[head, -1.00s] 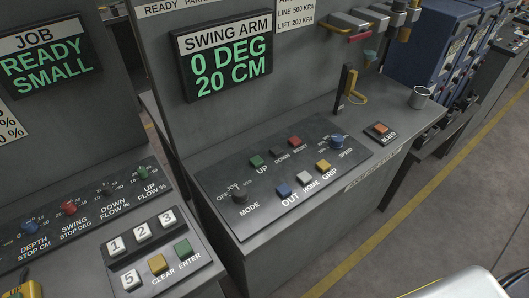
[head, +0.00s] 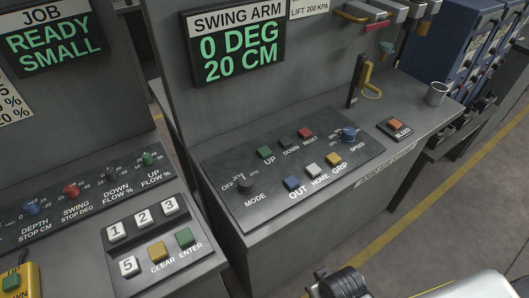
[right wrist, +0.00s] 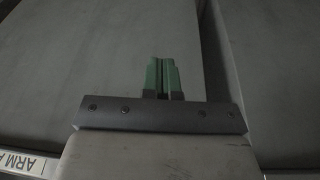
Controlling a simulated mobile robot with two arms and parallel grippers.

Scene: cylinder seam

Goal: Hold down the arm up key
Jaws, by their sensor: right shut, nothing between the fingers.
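The swing arm key panel (head: 225,185) lies on the grey console's sloped top. Its green UP key (head: 264,153) is at the panel's back left, beside the dark DOWN key (head: 288,146) and the red RESET key (head: 305,133). Nothing touches the UP key. The display above (head: 236,47) reads 0 DEG, 20 CM. My right gripper (right wrist: 162,75) shows in the right wrist view with green fingers shut and empty, in front of plain grey surfaces. Part of my right arm shows at the head view's bottom edge, well apart from the keys. My left gripper is out of view.
Blue, white and yellow keys stand in the panel's front row, with MODE (head: 246,184) and SPEED (head: 349,134) knobs at its ends. A BLEED button (head: 395,124), a hooked lever (head: 356,82) and a metal cup (head: 436,94) stand to the right. A yellow pendant (head: 32,277) is at lower left.

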